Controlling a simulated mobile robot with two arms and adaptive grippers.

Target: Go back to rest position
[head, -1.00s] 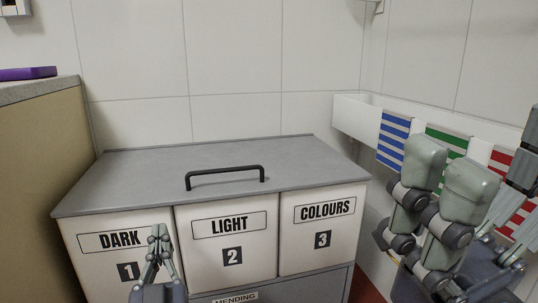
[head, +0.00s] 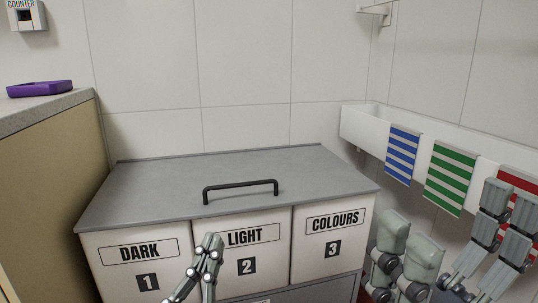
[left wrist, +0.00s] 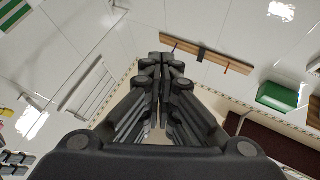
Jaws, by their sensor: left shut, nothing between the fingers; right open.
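My left gripper (head: 211,241) points upward in the head view, in front of the LIGHT bin of the hamper. Its fingers are shut together with nothing between them. The left wrist view also shows my left gripper (left wrist: 160,60), its dark fingers meeting at the tips. My right gripper (head: 459,226) is large and close at the lower right of the head view. Its fingers stand wide apart and nothing is seen between them.
A grey-lidded hamper (head: 150,185) with a black handle (head: 240,188) holds bins marked DARK, LIGHT and COLOURS. A white trough (head: 362,128) with striped cloths, blue (head: 402,155) and green (head: 450,180), lines the right wall. A counter (head: 40,113) with a purple tray (head: 40,89) is at left.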

